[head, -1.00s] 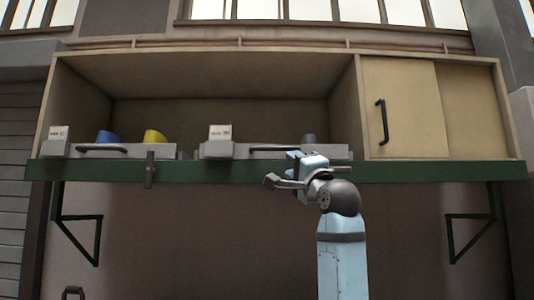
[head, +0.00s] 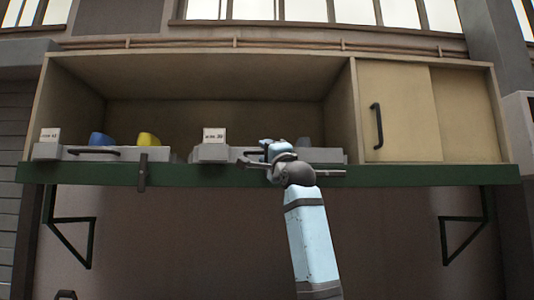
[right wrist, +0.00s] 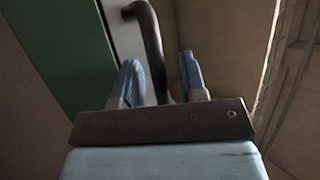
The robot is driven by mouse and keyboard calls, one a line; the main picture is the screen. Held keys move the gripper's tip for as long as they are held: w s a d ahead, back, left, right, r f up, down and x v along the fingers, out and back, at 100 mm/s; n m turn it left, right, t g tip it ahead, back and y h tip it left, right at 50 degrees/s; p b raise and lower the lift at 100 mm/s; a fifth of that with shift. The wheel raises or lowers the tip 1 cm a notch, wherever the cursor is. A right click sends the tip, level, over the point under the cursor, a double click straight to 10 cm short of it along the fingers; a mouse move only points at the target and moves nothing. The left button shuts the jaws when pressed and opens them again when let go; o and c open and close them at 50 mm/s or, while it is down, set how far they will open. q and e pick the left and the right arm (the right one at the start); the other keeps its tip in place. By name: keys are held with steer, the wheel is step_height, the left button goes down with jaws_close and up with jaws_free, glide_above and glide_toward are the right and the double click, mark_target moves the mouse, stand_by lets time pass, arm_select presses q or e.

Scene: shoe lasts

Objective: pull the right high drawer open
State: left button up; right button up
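The right high drawer (head: 211,154) is a light grey drawer on the shelf, with a white label card at its left end. Its dark bar handle (head: 253,153) is mostly hidden by my right gripper (head: 264,152), which is in front of the drawer. In the right wrist view, the black handle (right wrist: 151,40) passes between the two blue fingers of my right gripper (right wrist: 163,80). The fingers stand apart, and a gap shows between the handle and the right-hand finger. The drawer front (right wrist: 122,35) shows behind the handle. My left gripper is not in view.
A similar left drawer (head: 135,155), holding blue and yellow items, stands on the same shelf. A green edge (head: 400,175) runs below, with a dark hanging piece (head: 143,172). A cabinet with a sliding door (head: 398,100) is at the right. Space under the shelf looks clear.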

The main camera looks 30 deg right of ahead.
jaws_close()
arm_select(q)
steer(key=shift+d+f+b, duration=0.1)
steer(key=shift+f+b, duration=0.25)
steer(key=shift+b, duration=0.65)
arm_select(e)
steer(key=s+a, duration=0.5)
steer(key=s, duration=0.3)
steer(key=s+a, duration=0.5)
steer(key=s, duration=0.3)
steer(key=shift+s+a, duration=0.15)
steer(key=shift+s, duration=0.25)
jaws_free()
steer(key=shift+s+f, duration=0.1)
arm_select(q)
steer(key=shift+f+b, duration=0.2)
steer(key=shift+b, duration=0.15)
arm_select(e)
steer(key=v, duration=1.3)
steer(key=shift+s, duration=0.35)
steer(key=shift+f, duration=0.1)
